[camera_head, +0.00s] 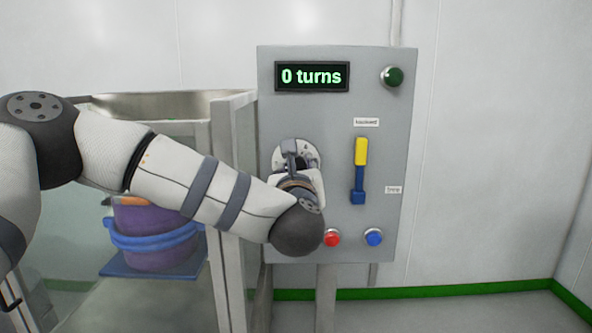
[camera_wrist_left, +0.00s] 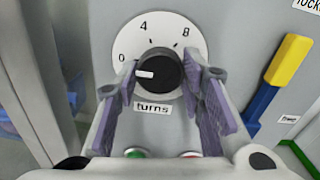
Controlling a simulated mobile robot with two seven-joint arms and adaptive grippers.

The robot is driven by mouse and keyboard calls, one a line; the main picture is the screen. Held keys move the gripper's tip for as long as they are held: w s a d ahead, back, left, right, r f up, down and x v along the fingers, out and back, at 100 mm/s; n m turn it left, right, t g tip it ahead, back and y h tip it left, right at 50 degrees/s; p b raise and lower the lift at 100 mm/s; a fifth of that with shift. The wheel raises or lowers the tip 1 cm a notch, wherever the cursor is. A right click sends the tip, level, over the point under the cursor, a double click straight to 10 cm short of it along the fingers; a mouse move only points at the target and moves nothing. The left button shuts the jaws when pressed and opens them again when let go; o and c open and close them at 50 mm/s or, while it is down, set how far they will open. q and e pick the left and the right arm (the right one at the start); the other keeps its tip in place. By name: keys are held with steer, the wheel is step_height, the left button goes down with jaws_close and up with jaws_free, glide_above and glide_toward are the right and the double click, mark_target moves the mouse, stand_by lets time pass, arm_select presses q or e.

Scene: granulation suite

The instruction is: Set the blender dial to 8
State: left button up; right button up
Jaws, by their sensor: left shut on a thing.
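The blender dial is a black knob (camera_wrist_left: 158,73) with a white pointer mark, on a white round scale plate (camera_wrist_left: 150,32) labelled "turns". In the left wrist view, 4 shows at the top and 8 at the upper right; the mark points left. The panel display (camera_head: 312,76) reads "0 turns". My left gripper (camera_wrist_left: 158,80) is shut on the knob, one finger on each side. In the head view my left gripper (camera_head: 296,158) covers most of the dial.
A purple vessel (camera_head: 160,245) stands in the metal-framed enclosure at left.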

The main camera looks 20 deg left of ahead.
arm_select(q)
steer(key=shift+m, duration=0.3)
steer(key=m, duration=1.1)
steer(key=shift+r, duration=0.1)
steer(key=m, duration=1.2)
stand_by(0.5)
steer(key=o, duration=1.1)
steer(key=shift+o, duration=0.2)
